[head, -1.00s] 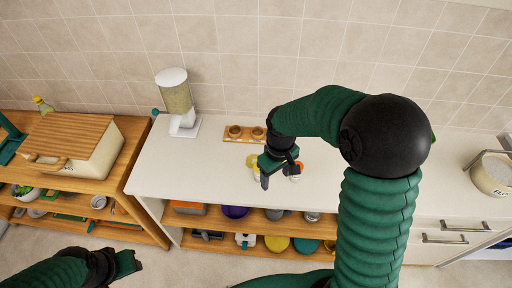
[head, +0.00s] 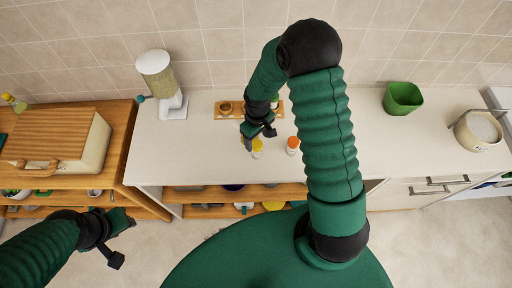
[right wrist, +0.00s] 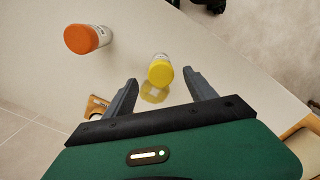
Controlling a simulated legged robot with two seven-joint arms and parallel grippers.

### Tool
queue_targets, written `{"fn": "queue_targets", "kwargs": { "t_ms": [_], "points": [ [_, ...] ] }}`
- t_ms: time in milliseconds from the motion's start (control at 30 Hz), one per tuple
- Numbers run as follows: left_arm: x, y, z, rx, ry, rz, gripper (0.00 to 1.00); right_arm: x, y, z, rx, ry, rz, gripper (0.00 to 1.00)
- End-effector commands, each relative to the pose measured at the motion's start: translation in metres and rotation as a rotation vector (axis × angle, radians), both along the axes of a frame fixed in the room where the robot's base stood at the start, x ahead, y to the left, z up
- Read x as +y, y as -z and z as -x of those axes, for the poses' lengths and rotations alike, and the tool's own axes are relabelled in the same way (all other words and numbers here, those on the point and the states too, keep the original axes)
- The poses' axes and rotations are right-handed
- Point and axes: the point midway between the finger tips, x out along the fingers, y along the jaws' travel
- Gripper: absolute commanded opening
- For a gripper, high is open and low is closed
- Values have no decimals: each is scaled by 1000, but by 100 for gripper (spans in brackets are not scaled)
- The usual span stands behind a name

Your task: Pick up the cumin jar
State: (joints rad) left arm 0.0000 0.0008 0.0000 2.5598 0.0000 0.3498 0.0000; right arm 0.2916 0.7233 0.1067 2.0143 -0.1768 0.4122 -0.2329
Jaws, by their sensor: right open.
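Two small jars stand on the white counter: one with a yellow lid (head: 257,149) and one with an orange lid (head: 293,145). I cannot read a label, so I cannot tell which is cumin. My right gripper (head: 259,137) is open above and just behind the yellow-lidded jar. In the right wrist view, the yellow-lidded jar (right wrist: 160,71) shows between the spread fingers (right wrist: 161,80), with no visible grip on it. The orange-lidded jar (right wrist: 88,39) is outside the fingers, to the left. My left gripper (head: 124,240) is open and empty at lower left, away from the counter.
A wooden spice rack (head: 228,110) stands at the back of the counter (head: 360,145), partly behind my right arm. A dispenser (head: 160,82) is to its left. A green container (head: 403,98) and a pale pot (head: 478,131) stand right. A bread box (head: 75,140) is far left.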

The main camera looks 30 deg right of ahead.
Motion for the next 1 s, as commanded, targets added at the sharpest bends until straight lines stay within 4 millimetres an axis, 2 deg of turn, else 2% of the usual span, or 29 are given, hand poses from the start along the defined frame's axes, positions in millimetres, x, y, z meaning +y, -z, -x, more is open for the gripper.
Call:
{"fn": "queue_targets", "kwargs": {
  "t_ms": [167,300,567,1000],
  "points": [
    [0,-18,0,-1,0,0,36,2,22,-2,3,-1,-1,65],
    [0,-22,0,-1,0,0,36,1,44,-2,1,0,0,65],
    [0,-20,0,0,0,0,36,1,50,-5,0,0,0,64],
    [0,-20,0,0,0,0,36,1,49,-3,-1,0,0,6]
  ]
}}
